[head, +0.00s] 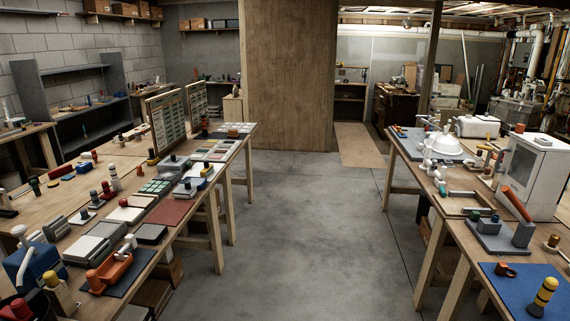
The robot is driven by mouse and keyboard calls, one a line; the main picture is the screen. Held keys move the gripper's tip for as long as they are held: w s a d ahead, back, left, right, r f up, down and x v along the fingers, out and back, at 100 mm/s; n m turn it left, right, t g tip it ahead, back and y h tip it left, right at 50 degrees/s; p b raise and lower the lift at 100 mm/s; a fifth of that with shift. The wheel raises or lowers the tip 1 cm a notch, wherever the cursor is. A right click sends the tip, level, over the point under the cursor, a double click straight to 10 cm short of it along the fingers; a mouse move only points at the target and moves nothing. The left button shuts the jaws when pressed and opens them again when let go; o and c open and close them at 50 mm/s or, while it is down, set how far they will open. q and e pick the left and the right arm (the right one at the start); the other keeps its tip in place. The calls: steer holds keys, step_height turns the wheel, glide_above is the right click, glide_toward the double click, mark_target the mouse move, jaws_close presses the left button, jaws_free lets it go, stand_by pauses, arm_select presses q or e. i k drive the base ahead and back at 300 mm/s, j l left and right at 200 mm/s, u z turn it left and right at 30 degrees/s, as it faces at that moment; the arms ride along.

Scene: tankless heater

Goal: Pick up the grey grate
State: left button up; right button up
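I cannot make out for certain which thing is the grey grate. Several flat grey pieces lie on the long left table (120,163), among them a dark grey block (151,233) near its front edge and a light grey slab (86,248) beside it. On the right table (400,149), a grey plate (436,146) carries a white domed thing, and a grey base (497,238) with small blocks stands nearer. No slats or openings can be told on these at this size. Neither of my grippers is in view.
A wide bare concrete floor (300,220) runs between the two rows of crowded tables. A tall wooden panel (288,75) stands at the back. A white cabinet (530,178) stands on the right table. A blue mat (525,290) lies at the near right.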

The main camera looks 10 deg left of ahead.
mark_target(173, 159)
steer(key=i, duration=1.7)
